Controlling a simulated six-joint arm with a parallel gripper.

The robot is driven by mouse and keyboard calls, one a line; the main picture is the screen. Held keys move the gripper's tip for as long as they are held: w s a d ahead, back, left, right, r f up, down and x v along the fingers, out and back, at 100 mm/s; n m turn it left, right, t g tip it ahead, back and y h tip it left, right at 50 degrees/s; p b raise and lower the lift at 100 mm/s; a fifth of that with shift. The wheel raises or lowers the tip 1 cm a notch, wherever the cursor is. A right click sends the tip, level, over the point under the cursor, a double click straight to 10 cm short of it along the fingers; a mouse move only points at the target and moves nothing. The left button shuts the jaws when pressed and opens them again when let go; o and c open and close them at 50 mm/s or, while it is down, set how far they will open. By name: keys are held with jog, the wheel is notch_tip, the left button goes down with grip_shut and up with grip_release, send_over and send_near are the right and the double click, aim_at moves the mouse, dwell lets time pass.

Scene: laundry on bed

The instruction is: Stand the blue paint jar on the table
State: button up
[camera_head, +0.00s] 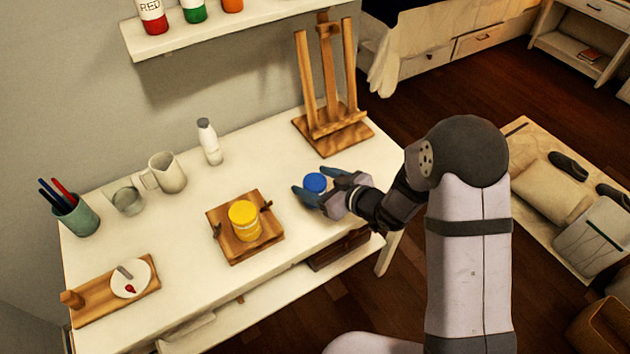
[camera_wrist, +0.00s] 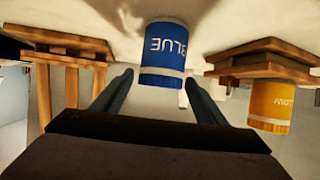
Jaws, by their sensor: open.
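The blue paint jar (camera_head: 315,183) is at the right part of the white table (camera_head: 185,235), in front of the easel. In the wrist view, which is upside down, the jar (camera_wrist: 164,58) shows its "BLUE" label inverted. It looks upright, with its base at the tabletop. My gripper (camera_head: 322,186) is open, with one finger on each side of the jar. In the wrist view the open fingers (camera_wrist: 160,80) flank it with visible gaps. In the head view the gripper hides the jar's lower part.
A yellow jar (camera_head: 244,221) stands on a wooden board (camera_head: 262,248) to the left. The wooden easel (camera_head: 333,128) stands behind. A white bottle (camera_head: 208,142), pitcher (camera_head: 166,173), glass (camera_head: 128,201), brush cup (camera_head: 75,215) and palette tray (camera_head: 90,307) are farther left. A shelf (camera_head: 185,38) holds several jars.

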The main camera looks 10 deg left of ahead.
jog(key=v, duration=1.2)
jog(key=shift+d, duration=0.1)
jog(key=d+f+m+h, duration=0.3)
jog(key=d+m+h, duration=0.5)
jog(key=d, duration=0.9)
jog(key=s+d+r+m+g+h, duration=0.1)
jog(key=s+g, duration=0.6)
jog(key=s, duration=0.9)
jog(key=shift+s+d+r+m+h, duration=0.2)
jog(key=shift+s+d+m+h, duration=0.25)
jog(key=shift+m+h, duration=0.5)
